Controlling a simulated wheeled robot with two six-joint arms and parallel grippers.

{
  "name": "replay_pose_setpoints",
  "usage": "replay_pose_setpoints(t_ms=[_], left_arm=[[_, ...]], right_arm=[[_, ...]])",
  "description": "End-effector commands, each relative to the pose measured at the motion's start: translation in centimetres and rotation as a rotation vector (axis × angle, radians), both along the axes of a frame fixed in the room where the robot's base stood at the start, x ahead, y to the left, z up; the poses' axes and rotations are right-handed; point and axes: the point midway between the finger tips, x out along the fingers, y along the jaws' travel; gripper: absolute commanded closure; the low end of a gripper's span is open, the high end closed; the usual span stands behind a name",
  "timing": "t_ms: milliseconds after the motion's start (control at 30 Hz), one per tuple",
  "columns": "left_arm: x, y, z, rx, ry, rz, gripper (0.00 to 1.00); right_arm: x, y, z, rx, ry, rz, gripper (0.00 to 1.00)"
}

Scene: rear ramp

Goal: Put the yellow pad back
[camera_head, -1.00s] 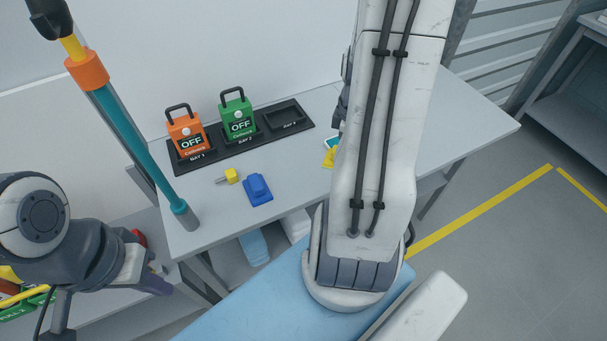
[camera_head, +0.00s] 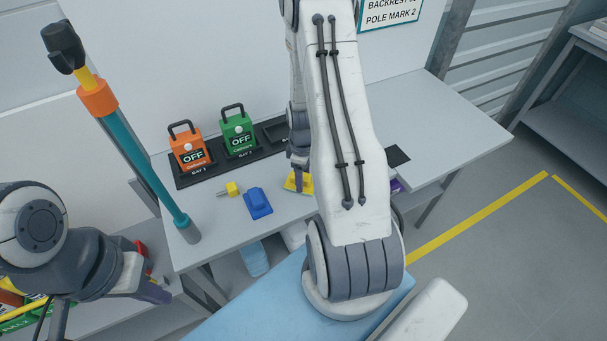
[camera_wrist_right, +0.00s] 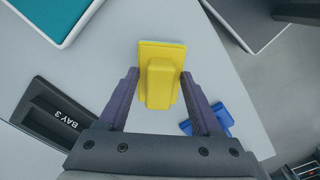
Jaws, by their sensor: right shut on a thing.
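The yellow pad (camera_wrist_right: 160,85) is a flat yellow plate with a raised block, between the fingers of my right gripper (camera_wrist_right: 158,88).
An orange lockout box (camera_head: 188,150) and a green one (camera_head: 238,133) stand in the black bay rack. A blue block (camera_head: 257,202) and a small yellow piece (camera_head: 233,188) lie in front. A teal pole (camera_head: 140,155) stands at left.

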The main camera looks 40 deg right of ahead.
Motion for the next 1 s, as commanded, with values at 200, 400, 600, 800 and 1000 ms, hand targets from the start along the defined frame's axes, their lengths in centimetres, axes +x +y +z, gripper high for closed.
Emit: replay_pose_setpoints(t_ms=[200, 400, 600, 800, 1000], left_arm=[[0.0, 0.0, 0.1, 0.000, 0.000, 0.000, 1.00], [0.0, 0.0, -0.3, 0.000, 0.000, 0.000, 1.00], [0.0, 0.0, -0.2, 0.000, 0.000, 0.000, 1.00], [0.0, 0.0, -0.1, 0.000, 0.000, 0.000, 1.00], [0.0, 0.0, -0.3, 0.000, 0.000, 0.000, 1.00]], right_arm=[[0.0, -0.1, -0.3, -0.001, -0.002, 0.000, 0.86], [0.0, 0.0, -0.8, 0.000, -0.001, 0.000, 0.86], [0.0, 0.0, -0.6, 0.000, -0.001, 0.000, 0.04], [0.0, 0.0, -0.6, 0.000, -0.001, 0.000, 0.04], [0.1, -0.1, 0.9, -0.003, -0.005, 0.000, 0.04]])
